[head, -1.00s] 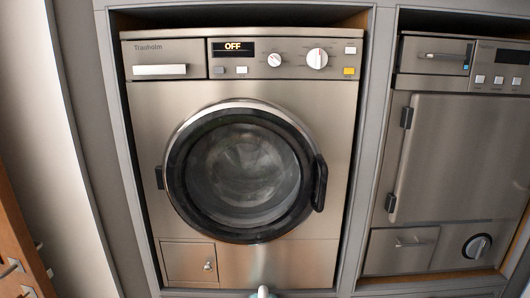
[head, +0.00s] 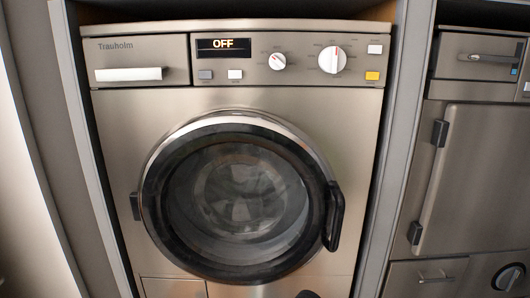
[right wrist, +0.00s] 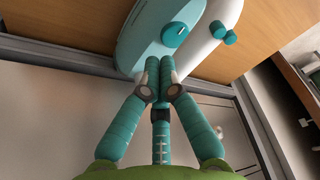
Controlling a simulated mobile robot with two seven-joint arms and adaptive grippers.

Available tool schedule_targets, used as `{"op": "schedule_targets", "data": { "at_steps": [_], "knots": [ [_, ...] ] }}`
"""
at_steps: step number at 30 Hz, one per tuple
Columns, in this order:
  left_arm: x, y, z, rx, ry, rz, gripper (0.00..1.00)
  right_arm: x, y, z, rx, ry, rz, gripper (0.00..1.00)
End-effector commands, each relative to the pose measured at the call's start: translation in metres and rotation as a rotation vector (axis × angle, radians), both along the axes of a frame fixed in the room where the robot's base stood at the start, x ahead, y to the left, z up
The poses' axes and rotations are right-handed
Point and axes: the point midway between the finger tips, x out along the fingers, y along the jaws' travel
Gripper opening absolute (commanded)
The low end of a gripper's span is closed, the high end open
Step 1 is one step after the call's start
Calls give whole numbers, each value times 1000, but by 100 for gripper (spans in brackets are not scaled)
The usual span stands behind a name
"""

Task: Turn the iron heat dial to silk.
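In the right wrist view, a pale teal and white body, which looks like the iron (right wrist: 142,38), lies against a wooden surface. A round teal dial (right wrist: 175,33) with a dark mark sits on its pale teal face; its setting cannot be read. My right gripper (right wrist: 158,64) has its teal fingertips together just below the dial, with nothing visible between them. The tips overlap the iron's lower edge in the picture; contact cannot be told. My left gripper is not in view. The head view shows neither the iron nor a gripper clearly.
Two small teal knobs (right wrist: 222,32) sit on the white part. The head view shows a washing machine (head: 120,125) reading OFF, with its round door closed, and another built-in appliance (head: 480,155) to the right. A dark piece at the bottom edge is cut off.

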Motion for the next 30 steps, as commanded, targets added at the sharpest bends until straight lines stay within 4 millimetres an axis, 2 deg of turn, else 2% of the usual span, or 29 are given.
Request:
{"op": "schedule_targets", "data": {
  "at_steps": [1, 3, 6, 15, 17, 22, 30],
  "knots": [
    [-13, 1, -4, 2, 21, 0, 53, 0, 0, -3, -1, 0, 0, 0],
    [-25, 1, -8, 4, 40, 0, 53, 0, 0, -6, -1, 0, 0, 0],
    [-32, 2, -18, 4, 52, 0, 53, 0, 0, -14, -1, 0, 0, 0],
    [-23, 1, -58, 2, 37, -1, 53, 1, -1, -49, -1, -3, 0, 0],
    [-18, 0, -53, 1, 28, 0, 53, 0, 0, -53, -1, 1, -2, 0],
    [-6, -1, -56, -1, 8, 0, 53, 0, 0, -67, 0, 0, -1, 0],
    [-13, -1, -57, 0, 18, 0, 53, 0, 0, -69, 0, -1, 0, 0]
  ]
}}
